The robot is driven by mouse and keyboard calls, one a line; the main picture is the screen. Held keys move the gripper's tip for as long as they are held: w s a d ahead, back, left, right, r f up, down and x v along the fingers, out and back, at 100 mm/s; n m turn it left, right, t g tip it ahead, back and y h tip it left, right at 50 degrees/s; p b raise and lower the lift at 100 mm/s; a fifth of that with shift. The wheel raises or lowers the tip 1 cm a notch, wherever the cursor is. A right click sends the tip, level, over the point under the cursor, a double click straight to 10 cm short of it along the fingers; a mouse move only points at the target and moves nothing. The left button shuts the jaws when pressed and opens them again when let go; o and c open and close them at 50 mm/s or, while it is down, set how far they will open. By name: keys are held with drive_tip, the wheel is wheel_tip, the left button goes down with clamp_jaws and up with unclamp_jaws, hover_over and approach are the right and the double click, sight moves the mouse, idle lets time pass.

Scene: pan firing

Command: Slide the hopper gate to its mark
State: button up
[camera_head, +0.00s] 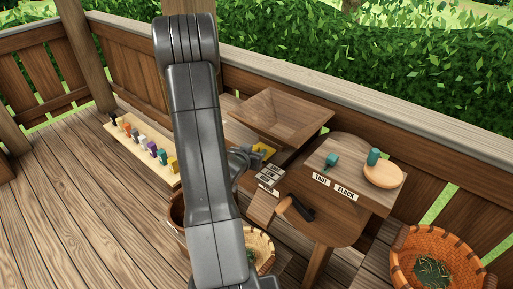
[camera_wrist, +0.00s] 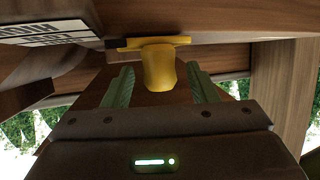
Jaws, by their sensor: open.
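The hopper (camera_head: 283,118) is a square wooden funnel by the railing. Its yellow gate (camera_head: 266,150) shows low on the hopper, partly hidden by my gripper (camera_head: 247,158). In the wrist view the gate's yellow knob (camera_wrist: 160,68) hangs from a thin yellow plate in a dark slot. My gripper (camera_wrist: 161,80) is open, with one green finger on each side of the knob and a gap on both sides. White label plates (camera_head: 269,177) sit on the wood beside the gate; they also show at the upper left in the wrist view (camera_wrist: 45,30), their text unreadable there.
An orange basket (camera_head: 435,258) stands right. A board with several coloured pegs (camera_head: 146,150) lies left. My arm hides the centre.

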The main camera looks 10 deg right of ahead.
drive_tip(key=shift+x, duration=1.7)
